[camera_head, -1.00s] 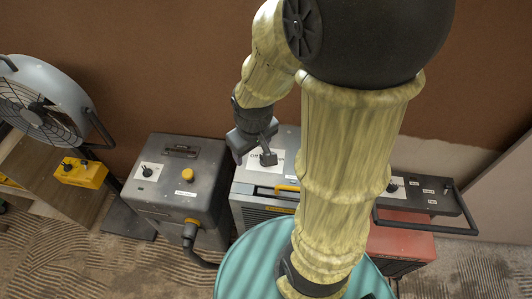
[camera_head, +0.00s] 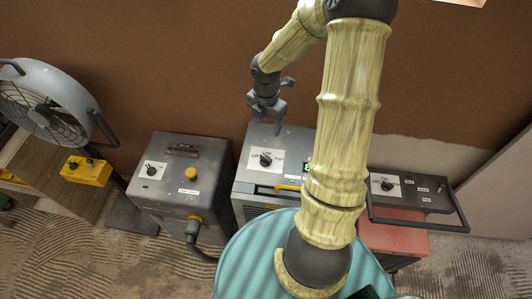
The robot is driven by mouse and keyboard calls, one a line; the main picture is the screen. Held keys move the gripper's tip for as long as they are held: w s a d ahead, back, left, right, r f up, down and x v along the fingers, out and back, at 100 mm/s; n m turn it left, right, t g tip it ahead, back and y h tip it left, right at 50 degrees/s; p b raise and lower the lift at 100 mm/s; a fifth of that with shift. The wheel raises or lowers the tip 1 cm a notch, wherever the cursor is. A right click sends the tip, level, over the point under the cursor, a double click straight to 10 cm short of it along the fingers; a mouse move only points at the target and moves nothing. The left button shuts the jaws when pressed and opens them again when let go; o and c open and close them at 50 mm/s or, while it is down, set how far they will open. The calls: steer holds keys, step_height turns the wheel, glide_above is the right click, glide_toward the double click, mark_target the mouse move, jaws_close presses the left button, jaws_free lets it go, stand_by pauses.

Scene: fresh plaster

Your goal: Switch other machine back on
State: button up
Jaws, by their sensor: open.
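Three machines with rotary switches stand in a row. The middle grey machine (camera_head: 240,188) has a dark knob (camera_head: 265,160) on a white label plate and a small lit green display (camera_head: 306,167), partly behind my arm. The left dark grey machine (camera_head: 215,215) has a small knob (camera_head: 151,171) and a yellow button (camera_head: 191,173). The right red machine (camera_head: 395,238) has a dark top panel with a knob (camera_head: 388,185). The knobs' settings are too small to read. My gripper (camera_head: 266,118) is open and empty, above the middle machine's back edge, apart from its knob.
A large grey fan (camera_head: 42,105) and a yellow box (camera_head: 86,171) stand on the left by a wooden shelf. A thick cable (camera_head: 198,245) leaves the left machine's front. A teal ribbed drum-like surface (camera_head: 250,255) lies in front. A brown wall rises behind.

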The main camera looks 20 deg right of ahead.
mark_target(266, 157)
steer(key=shift+f, duration=0.15)
step_height(266, 157, down, 17)
steer(key=shift+f+p, duration=0.1)
steer(key=shift+p, duration=0.35)
stand_by(0.3)
steer(key=c, duration=1)
